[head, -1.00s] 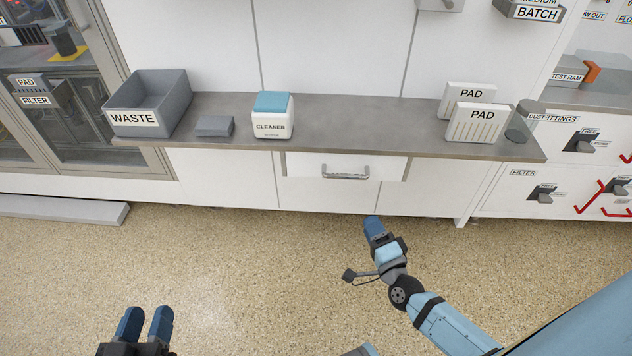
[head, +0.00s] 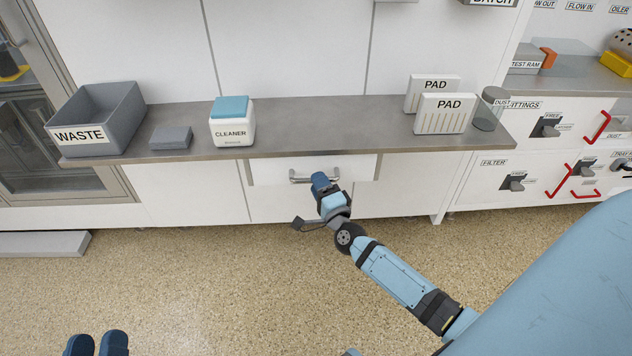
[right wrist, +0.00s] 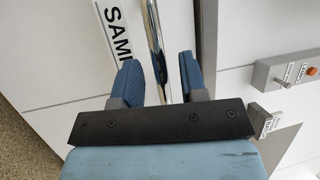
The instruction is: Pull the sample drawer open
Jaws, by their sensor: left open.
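The sample drawer (head: 270,173) is a white front under the grey counter and looks shut. Its metal bar handle (head: 300,179) is partly hidden by my right gripper (head: 322,180). In the right wrist view, the drawer's label (right wrist: 115,25) reads "SAM" with the rest cut off. There the shiny handle (right wrist: 155,35) runs between the two blue fingers of my right gripper (right wrist: 158,75). The fingers stand apart, with a gap beside the bar. My left gripper (head: 97,343) is open and empty, low at the left over the floor.
The counter (head: 320,140) carries a grey waste bin (head: 120,115), a flat grey block (head: 171,138), a cleaner box (head: 232,125) and two pad boxes (head: 440,118). Cabinets with red handles (head: 560,180) stand at the right. The floor (head: 200,280) before the drawer is clear.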

